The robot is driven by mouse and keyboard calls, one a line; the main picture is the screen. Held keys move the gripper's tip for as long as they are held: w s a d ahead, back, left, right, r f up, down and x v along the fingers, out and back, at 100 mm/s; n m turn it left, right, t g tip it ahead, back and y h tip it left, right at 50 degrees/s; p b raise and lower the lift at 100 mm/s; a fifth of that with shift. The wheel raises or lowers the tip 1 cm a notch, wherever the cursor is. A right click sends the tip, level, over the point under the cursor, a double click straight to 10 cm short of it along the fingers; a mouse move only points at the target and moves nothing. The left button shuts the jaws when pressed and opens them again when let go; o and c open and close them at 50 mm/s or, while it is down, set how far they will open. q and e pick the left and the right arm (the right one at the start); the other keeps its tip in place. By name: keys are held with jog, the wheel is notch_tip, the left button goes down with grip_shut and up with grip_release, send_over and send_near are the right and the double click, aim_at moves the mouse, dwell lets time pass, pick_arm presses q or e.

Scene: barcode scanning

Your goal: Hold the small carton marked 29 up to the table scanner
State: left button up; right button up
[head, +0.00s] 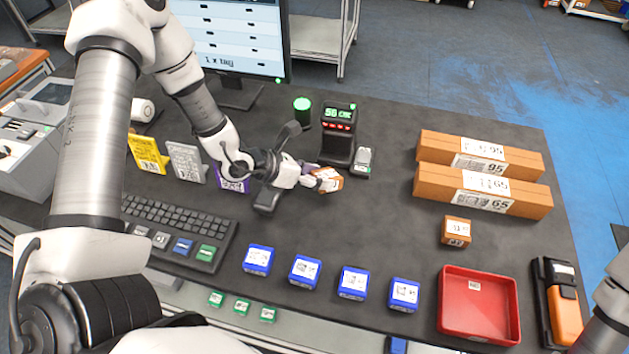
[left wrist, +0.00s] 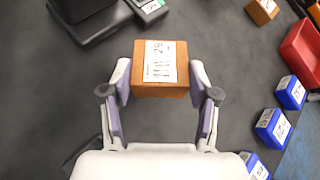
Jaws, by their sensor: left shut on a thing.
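The small orange-brown carton marked 29 (head: 329,184) is between the fingers of my left gripper (head: 318,178), held near the middle of the table. In the left wrist view the white label of the carton (left wrist: 160,62) faces the camera and reads 29. The fingers of my left gripper (left wrist: 161,84) are shut on its two sides. A black device with a lit green readout (head: 338,138), which looks like the table scanner, stands just behind the carton, apart from it. Its dark base (left wrist: 92,22) shows at the top left of the wrist view. My right gripper is out of view.
A grey handheld device (head: 363,160) lies beside the black device. A dark stand (head: 266,202) is partly behind my left wrist. Another small orange carton (head: 457,232), long cartons (head: 483,192), several blue boxes (head: 304,271) and a red tray (head: 479,305) occupy the right and front.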

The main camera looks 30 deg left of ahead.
pick_arm(q)
jog(key=shift+w+a+f, duration=0.1)
jog(key=shift+w+f, duration=0.3)
jog(key=shift+w, duration=0.05)
jog(key=shift+r, duration=0.1)
jog(key=s+d+r+p, duration=0.3)
jog(key=s+r+p, duration=0.7)
jog(key=s, duration=0.2)
jog(key=shift+s+d, duration=0.15)
jog(key=shift+s, duration=0.2)
jog(key=shift+f, duration=0.1)
